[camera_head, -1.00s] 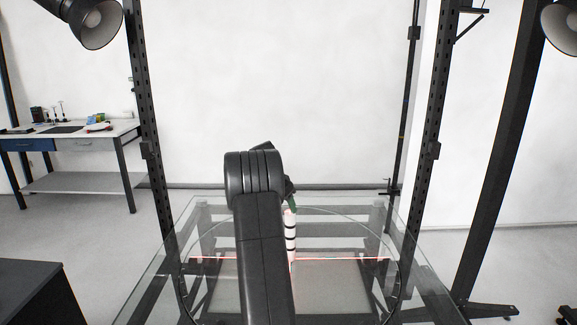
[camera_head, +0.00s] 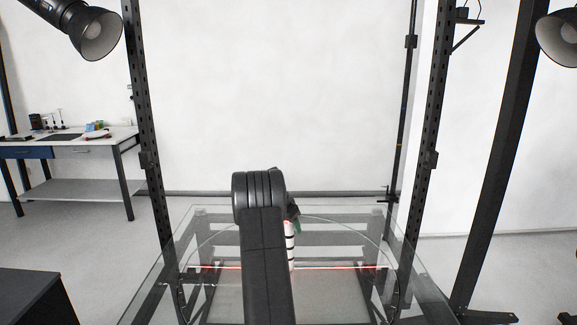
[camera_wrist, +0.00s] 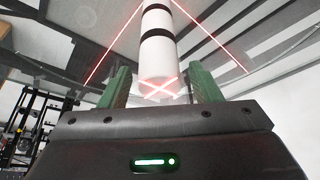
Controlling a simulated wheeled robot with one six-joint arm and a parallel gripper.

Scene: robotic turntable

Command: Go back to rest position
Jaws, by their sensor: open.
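My arm rises in the middle of the head view, and its dark links hide most of my gripper (camera_head: 296,222). A white cylinder with black bands (camera_head: 290,246) stands upright on the glass turntable (camera_head: 345,226), just beyond my arm. In the wrist view my gripper (camera_wrist: 160,90) has its two green fingers apart, one on each side of the lower part of the white cylinder (camera_wrist: 158,55). Red laser lines cross on the cylinder near its end. I cannot tell whether either finger touches it.
A dark upright post (camera_head: 146,150) stands to the left of the turntable and another (camera_head: 428,165) to the right. Lamps hang at the upper left (camera_head: 95,35) and upper right (camera_head: 560,38). A workbench (camera_head: 75,140) stands at the back left. A dark box (camera_head: 30,298) is at lower left.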

